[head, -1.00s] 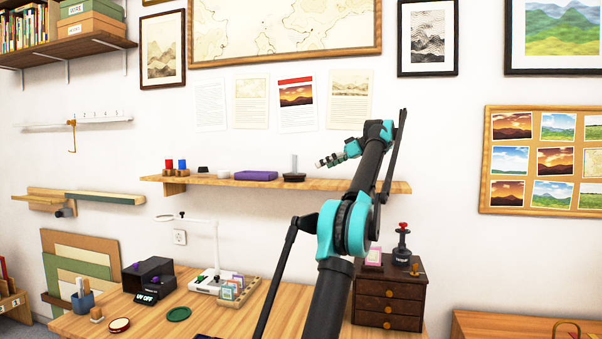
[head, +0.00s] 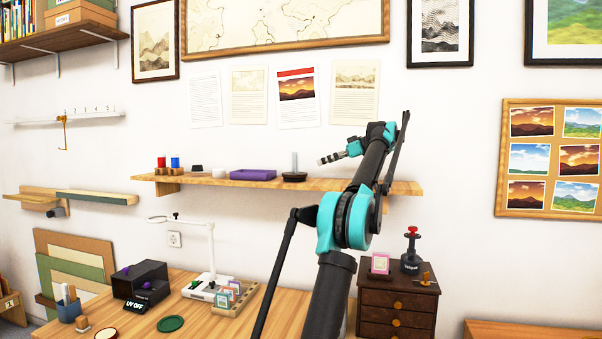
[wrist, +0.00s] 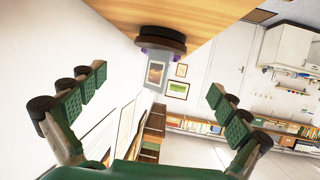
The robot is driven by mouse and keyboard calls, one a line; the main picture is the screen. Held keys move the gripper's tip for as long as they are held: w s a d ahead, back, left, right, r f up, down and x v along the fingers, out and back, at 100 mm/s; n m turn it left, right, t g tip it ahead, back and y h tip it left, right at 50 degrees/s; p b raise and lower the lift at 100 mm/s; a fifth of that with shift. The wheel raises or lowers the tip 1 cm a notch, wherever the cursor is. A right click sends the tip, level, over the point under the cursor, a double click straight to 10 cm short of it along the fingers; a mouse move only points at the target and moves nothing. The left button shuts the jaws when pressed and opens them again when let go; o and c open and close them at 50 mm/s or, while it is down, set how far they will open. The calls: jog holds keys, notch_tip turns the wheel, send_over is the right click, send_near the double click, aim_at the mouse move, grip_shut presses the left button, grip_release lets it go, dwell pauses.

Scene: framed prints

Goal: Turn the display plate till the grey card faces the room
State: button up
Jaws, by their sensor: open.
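The display plate is a dark round base (head: 294,177) on the wooden wall shelf, with a thin grey upright card (head: 294,162) standing on it, nearly edge-on in the head view. In the wrist view, which is upside down, the base (wrist: 160,40) shows at the top with the grey card (wrist: 157,55) hanging below it. A small landscape picture is on the card side facing the wrist camera. My gripper (head: 324,160) is right of the card in the head view, apart from it. In the wrist view its fingers (wrist: 157,83) are spread wide, one each side of the card, holding nothing.
A purple tray (head: 252,174) lies left of the plate on the shelf (head: 345,184). A dark knob and red and blue pegs stand farther left. Below are a desk with a UV box (head: 140,281), a white lamp (head: 207,285) and a drawer chest (head: 397,303).

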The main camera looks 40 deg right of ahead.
aim_at(295, 174)
jog(key=x, duration=1.1)
jog(key=c, duration=1)
